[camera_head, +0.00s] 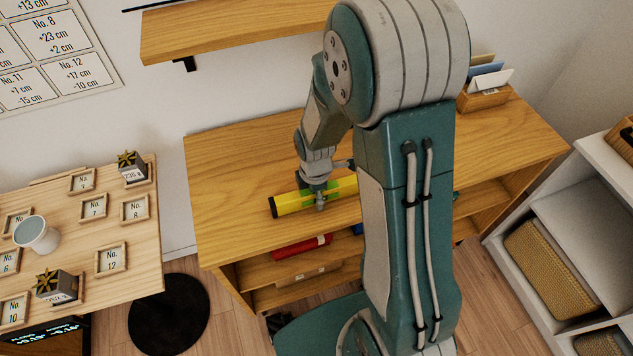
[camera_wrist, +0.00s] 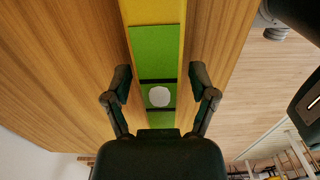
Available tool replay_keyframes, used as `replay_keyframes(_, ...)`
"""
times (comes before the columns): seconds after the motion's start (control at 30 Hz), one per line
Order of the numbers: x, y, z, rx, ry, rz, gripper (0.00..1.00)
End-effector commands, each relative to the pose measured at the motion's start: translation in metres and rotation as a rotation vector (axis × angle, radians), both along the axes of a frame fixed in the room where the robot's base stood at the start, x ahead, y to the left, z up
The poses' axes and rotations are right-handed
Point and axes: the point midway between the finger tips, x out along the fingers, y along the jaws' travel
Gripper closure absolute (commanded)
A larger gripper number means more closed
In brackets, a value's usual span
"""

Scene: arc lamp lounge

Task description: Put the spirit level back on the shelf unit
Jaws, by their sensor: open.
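The spirit level (camera_head: 288,204) is a long yellow bar with a green middle and black end. It lies flat on the top of the wooden shelf unit (camera_head: 228,165), near its front edge. My arm hides part of its right side. My gripper (camera_head: 320,201) is at the green middle. In the wrist view, my open gripper (camera_wrist: 161,85) has one finger on each side of the spirit level (camera_wrist: 155,52), with gaps on both sides. A pale round spot shows on the green part.
A red object (camera_head: 302,246) lies on the shelf below. A wall shelf (camera_head: 235,33) hangs above, and a card holder (camera_head: 484,97) stands at the back right. A table (camera_head: 150,255) with a white cup (camera_head: 36,235) is left. A white unit with baskets (camera_head: 600,160) is right.

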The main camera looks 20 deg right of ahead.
Motion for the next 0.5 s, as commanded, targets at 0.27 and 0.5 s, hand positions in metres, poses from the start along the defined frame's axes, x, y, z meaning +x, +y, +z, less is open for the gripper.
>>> replay_keyframes(0.27,0.001,-0.001,0.051,0.002,-0.009,-0.001,0.26)
replay_keyframes(0.5,0.001,0.0,0.096,0.0,-0.007,-0.001,0.26)
